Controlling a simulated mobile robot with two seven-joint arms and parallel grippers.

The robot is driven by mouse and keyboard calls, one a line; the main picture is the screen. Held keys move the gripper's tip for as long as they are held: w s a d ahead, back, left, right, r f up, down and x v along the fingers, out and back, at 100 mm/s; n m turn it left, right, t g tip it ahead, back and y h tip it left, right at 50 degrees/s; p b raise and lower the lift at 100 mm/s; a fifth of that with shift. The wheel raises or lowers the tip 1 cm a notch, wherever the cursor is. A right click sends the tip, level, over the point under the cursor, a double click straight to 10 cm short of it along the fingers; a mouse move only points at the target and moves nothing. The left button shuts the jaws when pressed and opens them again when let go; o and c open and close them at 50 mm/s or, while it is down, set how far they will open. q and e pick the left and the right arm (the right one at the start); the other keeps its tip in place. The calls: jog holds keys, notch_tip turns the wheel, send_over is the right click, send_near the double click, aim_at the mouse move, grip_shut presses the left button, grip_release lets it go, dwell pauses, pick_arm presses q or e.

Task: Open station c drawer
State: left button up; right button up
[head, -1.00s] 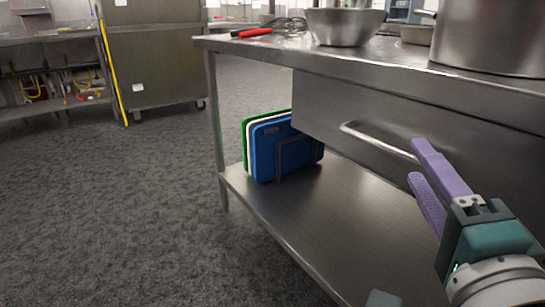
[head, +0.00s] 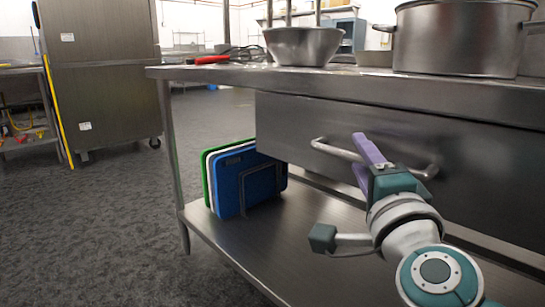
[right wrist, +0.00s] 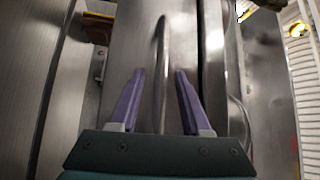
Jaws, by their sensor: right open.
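The steel drawer (head: 290,125) sits under the worktop of the table and looks shut. Its bar handle (head: 338,151) runs across its front. My right gripper (head: 361,155) is open at the handle, its purple fingers pointing at the drawer front. In the right wrist view the handle (right wrist: 161,75) stands upright in the picture, between the two open fingers of the gripper (right wrist: 157,98). I cannot tell whether either finger touches the bar. The right end of the handle shows past my wrist in the head view. My left gripper is not in view.
Blue, white and green boards (head: 247,180) stand in a rack on the lower shelf (head: 240,250). A steel bowl (head: 303,46), a large pot (head: 460,38) and a red-handled tool (head: 212,59) are on the worktop (head: 330,74). Open carpeted floor lies to the left.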

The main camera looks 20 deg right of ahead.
grip_shut()
dwell(0.4)
dwell(1.1)
